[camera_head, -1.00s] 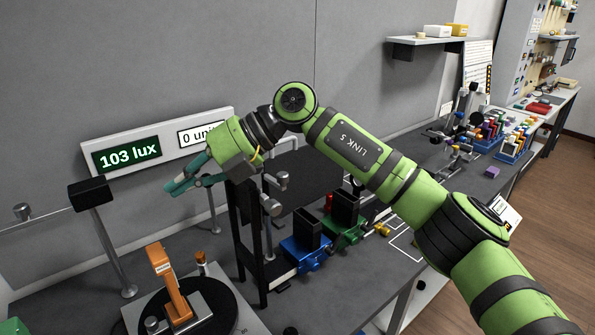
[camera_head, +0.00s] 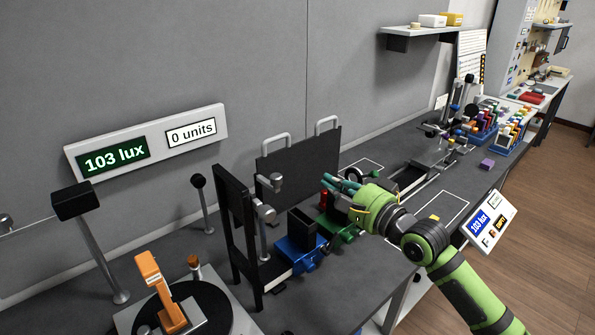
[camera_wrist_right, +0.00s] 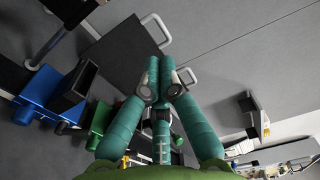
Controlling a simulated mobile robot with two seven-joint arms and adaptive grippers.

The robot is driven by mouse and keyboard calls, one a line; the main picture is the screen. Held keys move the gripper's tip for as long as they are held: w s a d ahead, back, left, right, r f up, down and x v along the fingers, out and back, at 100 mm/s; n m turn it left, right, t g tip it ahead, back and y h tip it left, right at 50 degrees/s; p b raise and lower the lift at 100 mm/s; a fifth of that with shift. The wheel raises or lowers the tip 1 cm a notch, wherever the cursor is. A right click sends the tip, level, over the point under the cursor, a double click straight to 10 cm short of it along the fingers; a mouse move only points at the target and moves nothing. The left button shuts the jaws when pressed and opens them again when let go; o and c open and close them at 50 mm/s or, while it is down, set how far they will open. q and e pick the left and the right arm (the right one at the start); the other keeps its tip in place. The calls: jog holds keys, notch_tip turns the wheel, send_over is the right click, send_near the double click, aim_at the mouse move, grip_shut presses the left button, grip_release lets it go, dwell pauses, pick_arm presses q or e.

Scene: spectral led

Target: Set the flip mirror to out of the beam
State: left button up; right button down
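I cannot tell for sure which part is the flip mirror. A dark round part (camera_head: 384,174) shows partly behind my right gripper (camera_head: 338,184) in the head view. My right gripper is above the green block mount (camera_head: 343,234), with its fingers pointing left. In the right wrist view its green fingertips (camera_wrist_right: 160,66) are together, with nothing visible between them. The green mount and the blue block mount (camera_head: 298,258) each carry a black part. They also show at the left of the wrist view, the blue mount (camera_wrist_right: 38,92) farther left. My left gripper is out of view.
A black panel (camera_head: 292,165) with two white handles stands behind the mounts. A tall black frame (camera_head: 232,215) stands left of them. An orange lever (camera_head: 155,285) is at lower left. The wall display (camera_head: 118,158) reads 103 lux and 0 units.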

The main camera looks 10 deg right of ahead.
jog(key=p+x, duration=0.2)
jog(key=x, duration=0.8)
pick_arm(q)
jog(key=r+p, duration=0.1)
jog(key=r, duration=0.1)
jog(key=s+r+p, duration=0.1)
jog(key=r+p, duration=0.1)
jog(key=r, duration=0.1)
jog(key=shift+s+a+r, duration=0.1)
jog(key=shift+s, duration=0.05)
pick_arm(e)
jog(key=s+a, duration=0.2)
jog(key=s, duration=0.1)
jog(key=shift+s+a+f, duration=0.1)
jog(key=shift+s+a, duration=0.1)
jog(key=shift+a, duration=0.15)
